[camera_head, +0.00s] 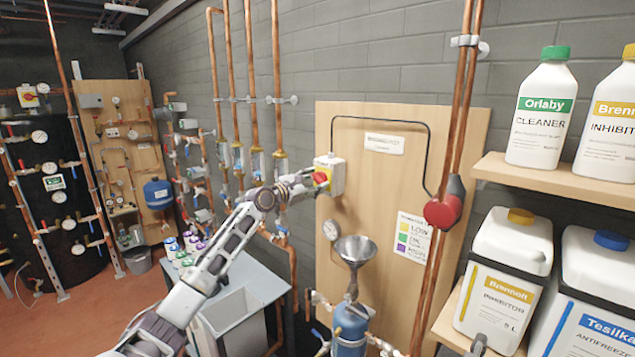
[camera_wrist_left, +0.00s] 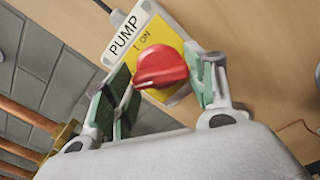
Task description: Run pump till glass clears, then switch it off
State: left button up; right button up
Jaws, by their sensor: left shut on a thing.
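The pump switch is a pale box (camera_head: 337,174) with a yellow face and a red knob (camera_head: 320,177) on the wooden wall board. In the left wrist view the red knob (camera_wrist_left: 160,66) sits under a "PUMP" label (camera_wrist_left: 124,37) with "I ON" marked. My left gripper (camera_head: 307,180) is shut on the knob, its green-padded fingers on both sides. I cannot tell which position the knob points to. A black cable links the box to a red pump (camera_head: 445,207) on the copper pipes. Clear glass-like tubes (camera_head: 238,157) sit on the left pipes; their contents are too small to read.
A steel funnel (camera_head: 356,249) and a gauge (camera_head: 331,230) stand below the switch. Shelves at right hold bottles (camera_head: 541,107) and jugs (camera_head: 504,278). A grey bench (camera_head: 262,283) with a sink is below my left arm. A grey part at the bottom edge may be my right arm.

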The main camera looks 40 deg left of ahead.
pick_arm(q)
jog(key=shift+n, duration=0.9)
jog(key=n, duration=0.4)
jog(key=o, duration=1.2)
jog(key=shift+c, duration=0.2)
jog(key=shift+s, duration=0.2)
jog(key=s, duration=0.7)
jog(key=shift+s+a, duration=0.3)
jog(key=shift+s, duration=0.05)
